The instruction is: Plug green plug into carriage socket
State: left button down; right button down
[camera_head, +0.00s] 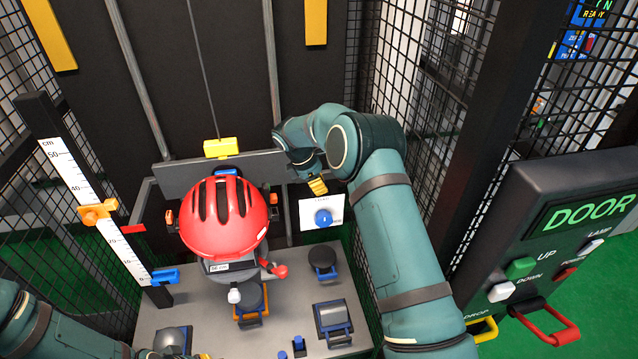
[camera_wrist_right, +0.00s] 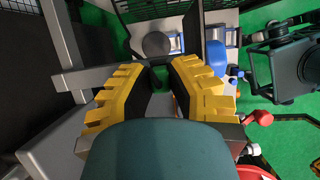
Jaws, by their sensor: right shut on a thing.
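My right gripper (camera_head: 317,185) points down, right of the carriage's grey crossbeam (camera_head: 172,180) and above a white panel with a blue round part. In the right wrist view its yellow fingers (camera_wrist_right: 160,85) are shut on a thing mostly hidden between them. I cannot make out a green plug; a small green patch shows beside the left finger. The carriage bears a dummy head in a red helmet (camera_head: 225,217). I cannot pick out its socket for certain. My left gripper (camera_head: 180,354) is mostly cut off at the bottom edge.
The white panel (camera_head: 308,217) stands just below my right gripper. A yellow block (camera_head: 220,148) hangs on a cable above the carriage. A ruler post (camera_head: 75,180) stands at left, a DOOR control box (camera_head: 545,245) at right. Several handled parts lie on the grey base (camera_head: 280,315). Mesh walls flank both sides.

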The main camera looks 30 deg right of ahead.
jog(key=shift+f, duration=0.4)
dwell(0.4)
jog(key=c, duration=0.9)
grip_release()
jog(key=shift+c, duration=0.2)
jog(key=shift+o, duration=0.2)
jog(key=shift+w+f, duration=0.1)
jog(key=v, duration=1.2)
